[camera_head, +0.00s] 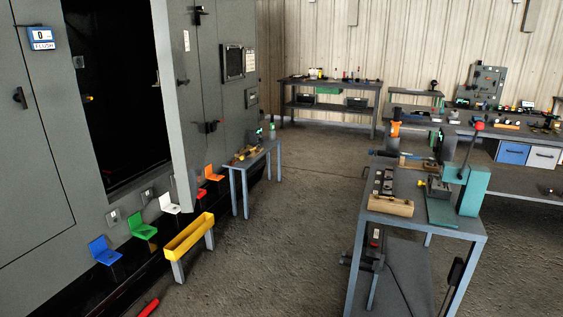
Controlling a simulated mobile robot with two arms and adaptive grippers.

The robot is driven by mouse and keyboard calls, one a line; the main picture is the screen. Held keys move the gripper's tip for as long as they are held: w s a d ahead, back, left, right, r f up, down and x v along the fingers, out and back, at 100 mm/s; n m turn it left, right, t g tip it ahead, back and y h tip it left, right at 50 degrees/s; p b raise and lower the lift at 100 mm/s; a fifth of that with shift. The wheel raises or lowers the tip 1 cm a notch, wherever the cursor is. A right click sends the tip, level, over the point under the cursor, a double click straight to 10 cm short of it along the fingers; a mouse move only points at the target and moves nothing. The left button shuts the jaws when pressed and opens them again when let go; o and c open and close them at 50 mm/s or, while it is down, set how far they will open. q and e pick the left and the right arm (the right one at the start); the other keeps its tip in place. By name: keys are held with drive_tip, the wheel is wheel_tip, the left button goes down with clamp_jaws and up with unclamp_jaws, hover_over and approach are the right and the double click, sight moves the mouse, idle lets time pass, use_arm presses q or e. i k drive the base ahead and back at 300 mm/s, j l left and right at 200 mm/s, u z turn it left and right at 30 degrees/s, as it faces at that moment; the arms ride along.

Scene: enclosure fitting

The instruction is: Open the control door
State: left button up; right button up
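A large grey enclosure (40,170) fills the left of the view. It has a tall dark opening (115,90), and a door panel (172,95) stands swung outward at the opening's right side. A closed panel with a dark handle (19,98) is left of the opening. Farther right, another closed front section (232,110) carries a dark grille (232,62) and handles. I cannot tell which of these is the control door. Neither of my grippers is in view.
Coloured brackets (104,251) line the enclosure's base. A yellow trough on legs (188,237) and a small bench (256,158) stand before it. A workbench with a teal press (470,190) is at right. Open floor (285,240) lies between. A red object (148,308) shows at the bottom edge.

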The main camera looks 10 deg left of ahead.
sight(174, 22)
drive_tip(key=i+u, duration=0.25)
drive_tip(key=i, duration=0.15)
drive_tip(key=i+l+u, duration=0.1)
drive_tip(key=i+u, duration=0.15)
drive_tip(key=i, duration=0.2)
drive_tip(key=i+l+u, duration=0.25)
drive_tip(key=i, duration=0.15)
drive_tip(key=i+l+u, duration=0.25)
drive_tip(key=i, duration=0.15)
drive_tip(key=i+j, duration=0.2)
drive_tip(key=j, duration=0.15)
drive_tip(key=i+j+z, duration=0.1)
drive_tip(key=j, duration=0.3)
drive_tip(key=i+j, duration=0.3)
